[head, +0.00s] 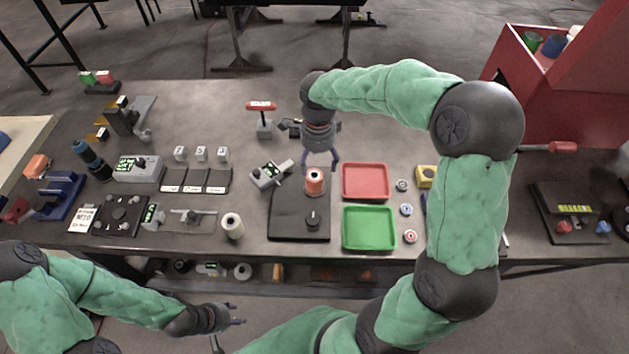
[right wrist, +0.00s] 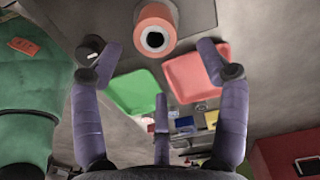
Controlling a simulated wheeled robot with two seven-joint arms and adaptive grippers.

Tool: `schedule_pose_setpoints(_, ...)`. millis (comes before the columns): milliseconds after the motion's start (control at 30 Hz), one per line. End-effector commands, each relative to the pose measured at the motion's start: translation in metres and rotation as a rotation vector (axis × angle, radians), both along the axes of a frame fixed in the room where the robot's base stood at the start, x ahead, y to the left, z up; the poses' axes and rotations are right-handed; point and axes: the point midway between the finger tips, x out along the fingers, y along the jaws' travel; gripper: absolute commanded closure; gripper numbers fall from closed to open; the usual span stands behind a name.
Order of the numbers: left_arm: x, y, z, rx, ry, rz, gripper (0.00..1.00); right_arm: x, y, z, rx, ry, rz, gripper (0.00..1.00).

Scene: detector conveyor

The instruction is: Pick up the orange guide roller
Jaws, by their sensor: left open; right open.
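The orange guide roller (head: 315,182) stands upright on a dark plate (head: 285,222) near the middle of the table. It also shows in the right wrist view (right wrist: 155,32), with a dark hole in its light end. My right gripper (head: 320,164) is open just above and behind the roller in the head view. In the right wrist view its purple fingers (right wrist: 160,75) are spread, with the roller beyond their tips and not held. My left gripper (head: 238,313) is open and empty, low in front of the table.
A red tray (head: 366,166) and a green tray (head: 347,240) lie right of the dark plate. A black knob (head: 312,218) stands on the plate in front of the roller. A small grey device (head: 268,177) is close on the left. A white roller (head: 232,226) stands further left.

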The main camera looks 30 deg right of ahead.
Motion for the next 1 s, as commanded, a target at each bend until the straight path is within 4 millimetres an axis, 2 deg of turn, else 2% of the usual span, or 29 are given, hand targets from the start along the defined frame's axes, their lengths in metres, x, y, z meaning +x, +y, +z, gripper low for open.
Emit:
schedule_pose_setpoints(100, 0.0, 0.0, -0.004, 0.0, 0.0, 0.0, 0.54, 0.0, 0.0, -0.017, 0.0, 0.001, 0.0, 0.26)
schedule_pose_setpoints(367, 0.0, 0.0, -0.007, 0.0, 0.0, 0.0, 0.54, -0.001, 0.001, -0.035, 0.0, 0.002, 0.0, 0.26)
schedule_pose_setpoints(633, 0.0, 0.0, -0.015, 0.0, 0.0, 0.0, 0.54, -0.002, 0.004, -0.071, 0.001, 0.002, 0.001, 0.26)
schedule_pose_setpoints(967, 0.0, 0.0, -0.015, 0.0, 0.0, 0.0, 0.54, -0.001, 0.003, -0.077, 0.0, -0.001, 0.0, 0.26)
schedule_pose_setpoints(1000, 0.0, 0.0, -0.015, 0.0, 0.0, 0.0, 0.54, -0.001, 0.003, -0.077, 0.0, -0.001, 0.0, 0.31)
